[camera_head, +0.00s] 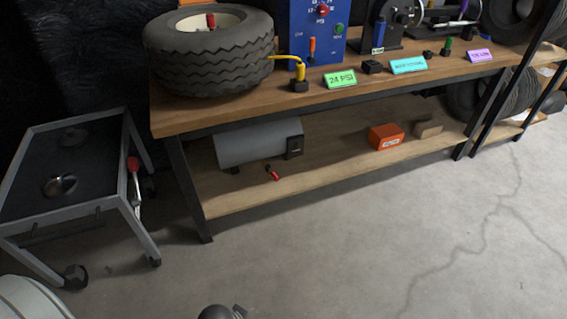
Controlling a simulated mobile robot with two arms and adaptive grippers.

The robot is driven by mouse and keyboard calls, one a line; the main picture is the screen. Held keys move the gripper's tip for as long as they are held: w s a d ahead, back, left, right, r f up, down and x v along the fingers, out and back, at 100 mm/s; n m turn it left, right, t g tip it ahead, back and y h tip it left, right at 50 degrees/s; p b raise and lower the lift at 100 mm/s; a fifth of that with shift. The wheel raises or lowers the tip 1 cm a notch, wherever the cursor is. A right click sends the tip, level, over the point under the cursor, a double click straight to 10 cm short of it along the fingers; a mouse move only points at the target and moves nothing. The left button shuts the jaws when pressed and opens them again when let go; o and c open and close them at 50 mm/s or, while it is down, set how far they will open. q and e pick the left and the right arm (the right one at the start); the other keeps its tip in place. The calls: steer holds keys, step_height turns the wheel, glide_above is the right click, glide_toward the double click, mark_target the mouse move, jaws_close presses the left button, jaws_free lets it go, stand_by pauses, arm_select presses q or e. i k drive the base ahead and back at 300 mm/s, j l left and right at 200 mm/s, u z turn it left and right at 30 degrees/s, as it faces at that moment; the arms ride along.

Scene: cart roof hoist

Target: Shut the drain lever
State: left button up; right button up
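A small red lever (273,174) with a dark end sits low at the front of a grey cylindrical tank (250,144) on the bench's lower shelf. I take it to be the drain lever; whether it is open or shut is too small to tell. A dark grey rounded part (220,313) shows at the bottom edge, apparently the top of my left gripper. It is well in front of and below the shelf, apart from the lever. Its fingers are cut off by the frame. My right gripper is not in view.
A grey-framed cart (75,135) with a red-handled lever (134,166) stands left of the wooden bench (185,116). A tire (210,66) and a blue panel (318,52) are on the bench top. An orange box (386,136) is on the shelf. The concrete floor in front is clear.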

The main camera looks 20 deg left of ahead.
mark_target(272, 173)
steer(key=i+u, duration=0.45)
steer(key=i+l+u, duration=0.15)
steer(key=i+u, duration=0.25)
steer(key=k, duration=0.1)
